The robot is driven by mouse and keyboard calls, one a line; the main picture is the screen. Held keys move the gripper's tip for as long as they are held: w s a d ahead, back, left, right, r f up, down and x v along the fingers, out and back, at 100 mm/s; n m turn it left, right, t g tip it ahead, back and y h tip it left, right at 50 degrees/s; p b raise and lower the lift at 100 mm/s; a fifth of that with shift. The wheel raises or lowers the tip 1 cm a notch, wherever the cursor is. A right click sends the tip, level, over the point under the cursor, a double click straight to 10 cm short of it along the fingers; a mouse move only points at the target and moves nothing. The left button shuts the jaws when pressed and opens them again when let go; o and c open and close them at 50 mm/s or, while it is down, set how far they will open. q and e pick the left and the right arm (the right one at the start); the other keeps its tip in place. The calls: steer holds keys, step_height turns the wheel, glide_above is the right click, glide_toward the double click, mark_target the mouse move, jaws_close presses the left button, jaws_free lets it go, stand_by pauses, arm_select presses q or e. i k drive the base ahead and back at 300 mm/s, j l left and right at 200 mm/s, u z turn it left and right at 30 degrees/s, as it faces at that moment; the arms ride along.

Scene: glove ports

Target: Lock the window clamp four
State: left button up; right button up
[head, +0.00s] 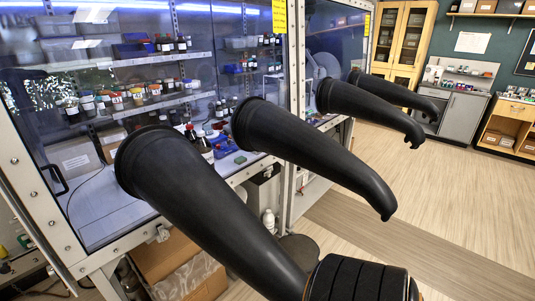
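A glass window (120,75) in a pale bolted frame closes the front of the glove box on the left. A small light-grey fitting (161,234) sits on the frame's lower rail, and it may be a clamp. A black handle (58,182) is on the window's left side. No number can be read on either, so I cannot tell which part is clamp four or whether it is locked. The gloves may hide other parts of the frame. Neither of my grippers shows in the head view.
Several long black gloves, including the nearest (205,215) and a second (310,155), stick out from the windows across the space in front. Cardboard boxes (165,255) stand below. A grey cabinet (462,112) is at the back. The wooden floor (460,190) at right is clear.

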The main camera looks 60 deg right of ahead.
mark_target(264, 173)
steer(key=z, duration=1.9)
steer(key=l+u, duration=0.15)
steer(key=u, duration=0.3)
steer(key=i+l+u, duration=0.1)
steer(key=u, duration=0.35)
steer(key=l+u, duration=0.3)
steer(key=u, duration=0.15)
steer(key=k+l+u, duration=0.15)
steer(key=l, duration=0.25)
steer(key=l+u, duration=0.1)
steer(key=l, duration=0.35)
steer(key=k+l+u, duration=0.15)
steer(key=l, duration=0.25)
steer(key=k+l+u, duration=0.1)
steer(key=l, duration=0.3)
steer(key=k+l+u, duration=0.15)
steer(key=l, duration=0.2)
steer(key=k, duration=0.05)
